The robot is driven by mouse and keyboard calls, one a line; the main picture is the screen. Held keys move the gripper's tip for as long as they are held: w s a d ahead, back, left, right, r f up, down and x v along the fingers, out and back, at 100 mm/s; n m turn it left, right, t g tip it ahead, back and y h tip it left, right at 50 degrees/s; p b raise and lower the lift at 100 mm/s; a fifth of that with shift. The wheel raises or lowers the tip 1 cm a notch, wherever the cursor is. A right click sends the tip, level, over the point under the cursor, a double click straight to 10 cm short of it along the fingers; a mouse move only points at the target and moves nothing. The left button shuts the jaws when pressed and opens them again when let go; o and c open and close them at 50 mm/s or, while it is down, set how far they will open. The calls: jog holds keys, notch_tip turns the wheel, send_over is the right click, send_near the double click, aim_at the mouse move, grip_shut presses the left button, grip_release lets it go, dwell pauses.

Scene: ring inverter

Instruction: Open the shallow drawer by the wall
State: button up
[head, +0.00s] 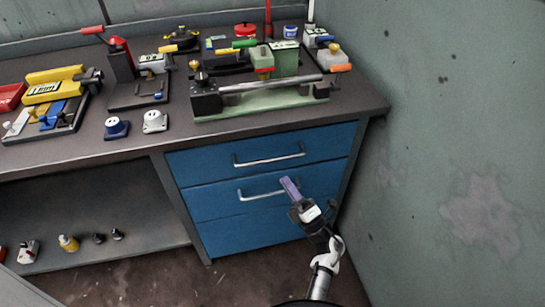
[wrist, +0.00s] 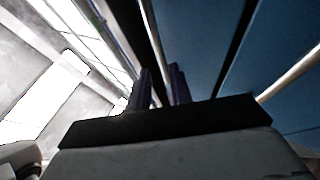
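The blue drawer unit stands under the bench beside the wall. Its shallow top drawer (head: 215,160) looks closed, with a metal bar handle (head: 269,157). The drawer below it (head: 215,203) also looks closed and has its own handle (head: 262,196). My gripper (head: 289,185) has purple fingers and is in front of the drawers, overlapping the lower handle's right end in the head view. In the wrist view my gripper (wrist: 160,82) is open, with a bar, likely the top handle (wrist: 152,40), lined up with the finger gap. I cannot tell whether they touch.
The grey-green wall (head: 440,120) is close on the right. The bench top (head: 360,103) holds a green fixture (head: 260,103) and several tools. An open shelf (head: 140,225) with small items is left of the drawers. Bare floor shows in front.

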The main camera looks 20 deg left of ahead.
aim_at(271, 160)
jog(key=p+x, duration=0.2)
jog(key=x, duration=0.6)
jog(key=shift+w+a+r, duration=0.15)
jog(key=shift+w+a, duration=0.05)
jog(key=shift+a, duration=0.1)
grip_shut()
